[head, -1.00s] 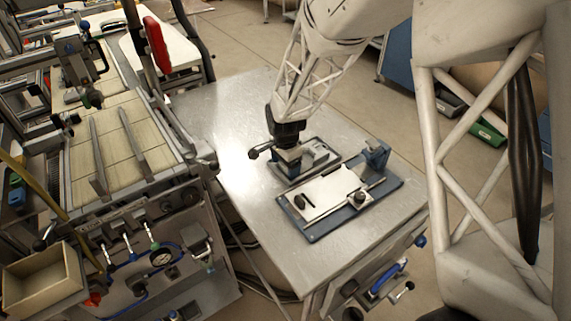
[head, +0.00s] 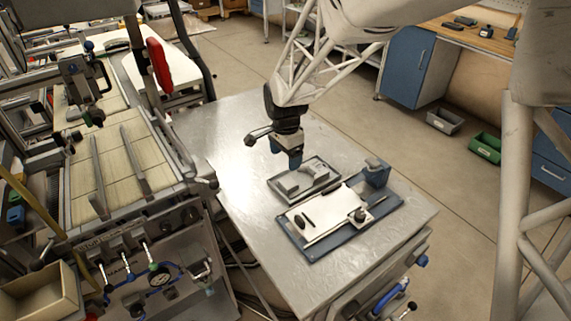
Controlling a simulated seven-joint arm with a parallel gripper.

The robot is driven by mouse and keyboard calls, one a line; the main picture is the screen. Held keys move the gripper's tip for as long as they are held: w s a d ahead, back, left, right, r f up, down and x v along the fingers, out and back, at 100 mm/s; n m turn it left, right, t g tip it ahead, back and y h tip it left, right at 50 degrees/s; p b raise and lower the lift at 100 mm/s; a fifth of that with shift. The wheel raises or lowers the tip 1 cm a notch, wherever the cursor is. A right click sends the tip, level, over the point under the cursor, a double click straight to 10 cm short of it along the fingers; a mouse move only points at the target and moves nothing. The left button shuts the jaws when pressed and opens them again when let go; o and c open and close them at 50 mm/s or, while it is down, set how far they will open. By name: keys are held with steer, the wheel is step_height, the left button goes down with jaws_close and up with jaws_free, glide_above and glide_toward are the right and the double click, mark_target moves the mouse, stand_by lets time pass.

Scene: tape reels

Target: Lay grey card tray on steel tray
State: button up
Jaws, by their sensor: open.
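A small grey tray with a dark rim (head: 333,187) lies flat on the metal table, with pale grey blocks in it; I take it for the grey card tray. My gripper (head: 289,165) is above the tray's back left part, apart from it, with blue fingers pointing down and nothing held. Its jaws are open, though the gap is hard to see from here. Right in front of the tray is a blue base plate (head: 385,210) bearing a pale flat plate (head: 322,224) with dark knobs. I cannot tell which piece is the steel tray.
A blue-grey upright block (head: 376,172) stands at the base plate's back right corner. The metal table (head: 240,125) is bare at its back and left. A machine with a slatted bed (head: 115,165) stands close on the left. A green bin (head: 485,147) is on the floor.

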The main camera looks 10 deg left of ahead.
steer(key=shift+r, duration=0.45)
steer(key=shift+d, duration=0.1)
stand_by(0.5)
steer(key=s+d+r+n+t, duration=0.1)
steer(key=s+d+r+n, duration=0.1)
steer(key=s+d+r, duration=0.55)
steer(key=s+d+r+n, duration=0.2)
steer(key=s+d+r, duration=0.25)
steer(key=d, duration=0.65)
steer(key=s+d+r+n, duration=0.1)
steer(key=s+d+n, duration=0.1)
steer(key=s+d, duration=0.4)
steer(key=s+d+r+n+t, duration=0.1)
steer(key=s+d, duration=0.5)
steer(key=s, duration=0.6)
steer(key=shift+r+n+t, duration=0.3)
steer(key=shift+r+n, duration=0.1)
steer(key=shift+n, duration=0.4)
